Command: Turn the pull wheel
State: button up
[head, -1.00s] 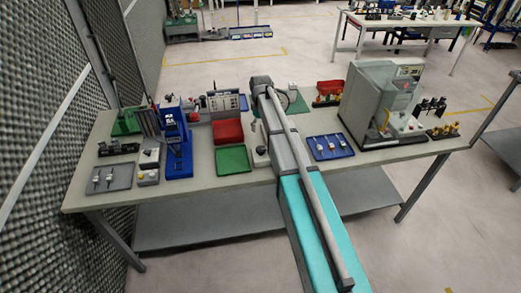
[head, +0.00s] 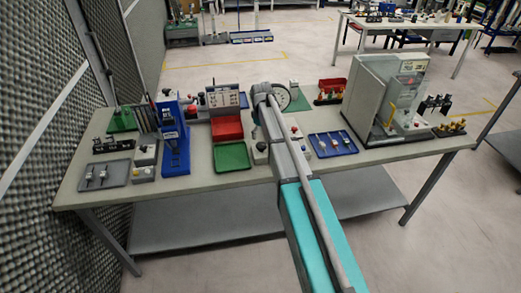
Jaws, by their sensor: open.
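A round grey wheel (head: 281,98), which looks like the pull wheel, stands upright at the back middle of the workbench (head: 215,190) in the head view. It has a dark rim or back. The far end of my arm lies just left of the wheel and overlaps it in the picture. I cannot tell whether they touch. My gripper's fingers do not show; they seem hidden behind the end of my arm.
Left of my arm are a blue press (head: 175,140), a red bin (head: 227,129) and a green tray (head: 232,157). To the right are a blue tray (head: 333,144) and a large grey machine (head: 375,85). A mesh wall (head: 45,130) borders the left side.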

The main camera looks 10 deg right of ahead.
aim_at(261, 145)
jog(key=shift+f+b, duration=3.05)
jog(key=shift+f, duration=0.25)
jog(key=c, duration=1.1)
jog(key=shift+c, duration=0.2)
jog(key=shift+m, duration=0.8)
jog(key=o, duration=1.1)
jog(key=shift+o, duration=0.2)
